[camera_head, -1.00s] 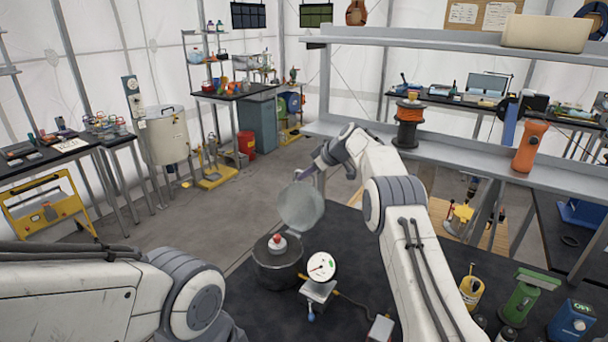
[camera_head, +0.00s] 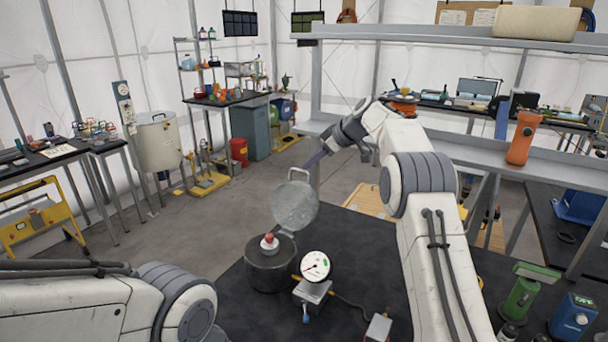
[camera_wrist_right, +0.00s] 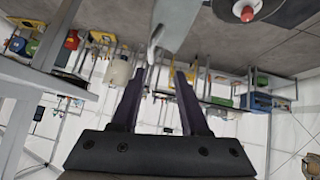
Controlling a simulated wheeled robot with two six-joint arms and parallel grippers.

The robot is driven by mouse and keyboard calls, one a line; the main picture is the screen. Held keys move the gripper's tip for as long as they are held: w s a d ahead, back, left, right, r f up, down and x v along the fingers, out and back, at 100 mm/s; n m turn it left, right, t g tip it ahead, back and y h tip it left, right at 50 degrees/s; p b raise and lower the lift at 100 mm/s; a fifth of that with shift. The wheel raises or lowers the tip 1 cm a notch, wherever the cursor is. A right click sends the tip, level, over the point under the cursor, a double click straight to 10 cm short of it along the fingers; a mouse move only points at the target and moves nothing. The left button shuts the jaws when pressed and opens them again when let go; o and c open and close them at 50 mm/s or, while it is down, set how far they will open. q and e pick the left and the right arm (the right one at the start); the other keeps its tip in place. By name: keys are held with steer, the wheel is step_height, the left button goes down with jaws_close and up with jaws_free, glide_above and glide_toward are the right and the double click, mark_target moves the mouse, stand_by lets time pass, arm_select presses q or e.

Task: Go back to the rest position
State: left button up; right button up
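My right gripper (camera_head: 314,160) is just above and right of the handle of a round grey lid (camera_head: 295,207). The lid stands tilted up behind a dark round pot (camera_head: 270,272) on the black table. In the right wrist view my right gripper (camera_wrist_right: 157,88) has its two dark fingers spread, with nothing held between them. The lid shows edge-on beyond the fingertips (camera_wrist_right: 168,25).
A white dial gauge (camera_head: 315,266) stands right of the pot. A shelf (camera_head: 470,153) runs close behind my right arm, bearing an orange cylinder (camera_head: 524,137). A green device (camera_head: 526,290) and a blue box (camera_head: 573,317) stand at the right. Open floor lies to the left.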

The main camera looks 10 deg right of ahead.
steer(key=shift+v, duration=1.15)
steer(key=s+a+m+g, duration=0.1)
steer(key=s+a+g, duration=0.2)
steer(key=s+a, duration=0.85)
steer(key=s+a+f+m+g+h, duration=0.1)
steer(key=s+a+f, duration=0.1)
steer(key=s+a, duration=0.35)
steer(key=s+a+f+g+h, duration=0.1)
steer(key=s+a, duration=0.2)
steer(key=s, duration=0.5)
steer(key=s+d+f+h, duration=0.1)
steer(key=s+f, duration=0.2)
steer(key=s, duration=0.6)
steer(key=s+d+f+g+h, duration=0.1)
steer(key=s+d+f, duration=0.1)
steer(key=s, duration=0.7)
steer(key=s+d+f+m+g+h, duration=0.1)
steer(key=s+d+f, duration=0.1)
steer(key=s+f, duration=0.3)
steer(key=s, duration=0.4)
steer(key=shift+s+d, duration=0.25)
steer(key=shift+s, duration=0.05)
